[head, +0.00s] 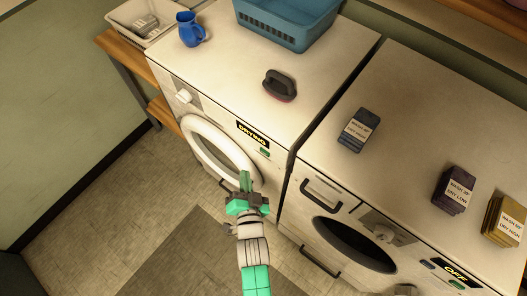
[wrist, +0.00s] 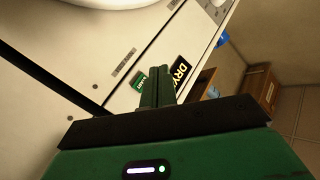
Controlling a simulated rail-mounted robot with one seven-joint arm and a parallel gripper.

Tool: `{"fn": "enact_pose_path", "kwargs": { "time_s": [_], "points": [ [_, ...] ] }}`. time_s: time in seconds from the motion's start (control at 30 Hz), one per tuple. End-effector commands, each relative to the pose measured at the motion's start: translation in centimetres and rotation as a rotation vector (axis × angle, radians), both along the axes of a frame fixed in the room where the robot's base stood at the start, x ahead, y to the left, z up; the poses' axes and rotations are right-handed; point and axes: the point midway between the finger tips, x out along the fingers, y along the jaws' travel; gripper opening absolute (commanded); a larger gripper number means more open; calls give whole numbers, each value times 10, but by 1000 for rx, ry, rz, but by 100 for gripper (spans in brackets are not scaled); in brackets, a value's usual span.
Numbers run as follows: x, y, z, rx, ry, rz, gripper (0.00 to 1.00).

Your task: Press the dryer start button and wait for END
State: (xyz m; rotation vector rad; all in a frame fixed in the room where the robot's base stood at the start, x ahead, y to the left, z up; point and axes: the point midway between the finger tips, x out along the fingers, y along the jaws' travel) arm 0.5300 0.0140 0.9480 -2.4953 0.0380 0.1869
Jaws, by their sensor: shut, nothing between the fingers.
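The dryer (head: 190,125) is the left white machine, with a round door ring (head: 220,152) on its front. Its display (head: 253,134) reads DRYING in yellow on black. A small green start button (head: 265,152) sits just below the display. My gripper (head: 245,180) is shut and empty, in front of the dryer near the door's lower right. In the wrist view my shut fingers (wrist: 155,85) lie between the green button (wrist: 138,84) and the display (wrist: 180,73), covering part of both. I cannot tell whether the fingertips touch the panel.
The washer (head: 350,215) stands to the right, its display (head: 456,272) reading OFF. On the dryer top are a blue jug (head: 189,30), a blue basket (head: 290,22) and a dark brush (head: 279,85). Labelled fabric stacks (head: 359,130) lie on the washer. The floor in front is clear.

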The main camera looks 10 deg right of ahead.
Motion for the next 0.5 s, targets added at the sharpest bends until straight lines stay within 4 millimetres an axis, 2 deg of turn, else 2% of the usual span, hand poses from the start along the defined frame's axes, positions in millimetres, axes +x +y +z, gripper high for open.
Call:
{"fn": "enact_pose_path", "kwargs": {
  "time_s": [0.5],
  "points": [
    [-36,33,-2,1,1,-2,0]
  ]
}}
